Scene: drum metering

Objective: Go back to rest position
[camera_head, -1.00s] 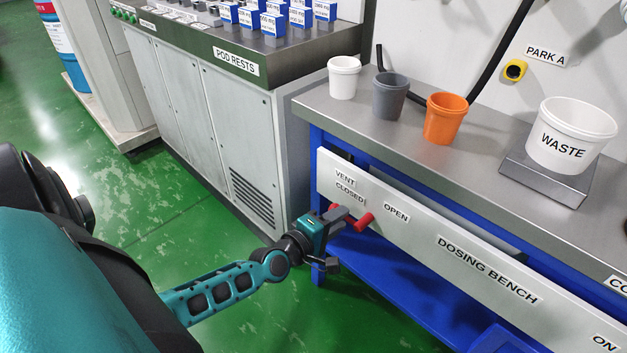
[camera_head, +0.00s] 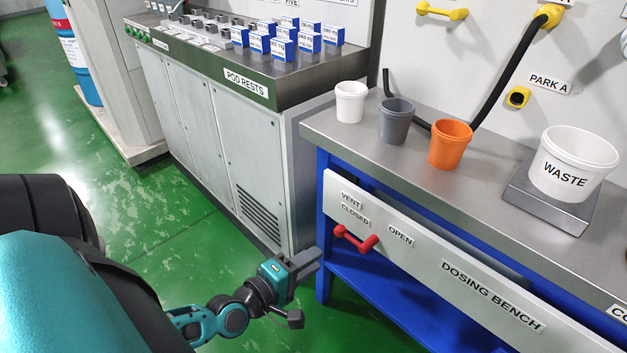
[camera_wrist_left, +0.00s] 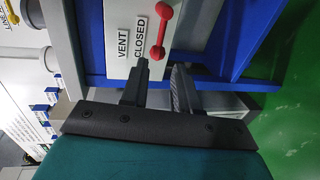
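My left gripper (camera_head: 306,264) hangs in front of the dosing bench, below and left of the red vent handle (camera_head: 355,239). Its two fingers (camera_wrist_left: 162,80) are apart with nothing between them in the left wrist view. The red handle also shows there (camera_wrist_left: 160,30), beyond the fingertips and apart from them. My right gripper is not in either view.
The dosing bench top (camera_head: 480,182) bears a white cup (camera_head: 350,102), a grey cup (camera_head: 396,121), an orange cup (camera_head: 449,145) and a WASTE bucket (camera_head: 572,165). The POD RESTS cabinet (camera_head: 225,140) stands left of it. Green floor (camera_head: 170,235) is open at left.

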